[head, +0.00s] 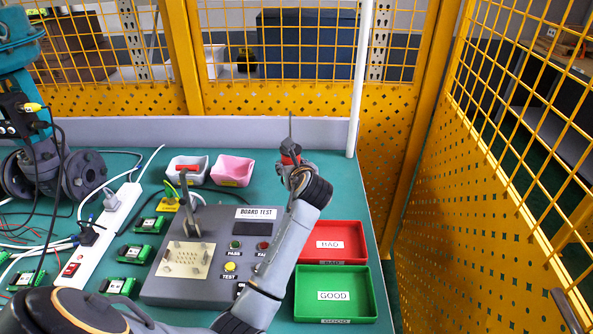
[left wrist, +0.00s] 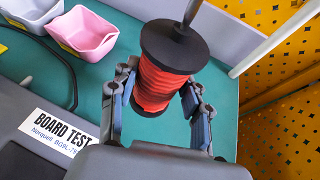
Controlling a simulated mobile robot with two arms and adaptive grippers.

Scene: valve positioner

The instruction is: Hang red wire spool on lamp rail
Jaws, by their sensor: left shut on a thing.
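The red wire spool (head: 290,158) has black end discs and sits above the back right part of the bench. In the left wrist view the red wire winding (left wrist: 160,86) shows between the two fingers of my left gripper (left wrist: 158,100). That gripper (head: 293,170) is shut on the spool, which is tilted in the wrist picture. A thin grey rod (head: 290,127) rises from the spool's top disc; I cannot tell what it belongs to. I cannot pick out the lamp rail with certainty. My right gripper is not in view.
A white upright pole (head: 362,75) stands at the back right corner near the yellow mesh fence (head: 430,150). Grey (head: 190,161) and pink (head: 233,171) bins stand left of the spool. The board tester (head: 217,253), BAD tray (head: 331,242) and GOOD tray (head: 335,295) lie nearer.

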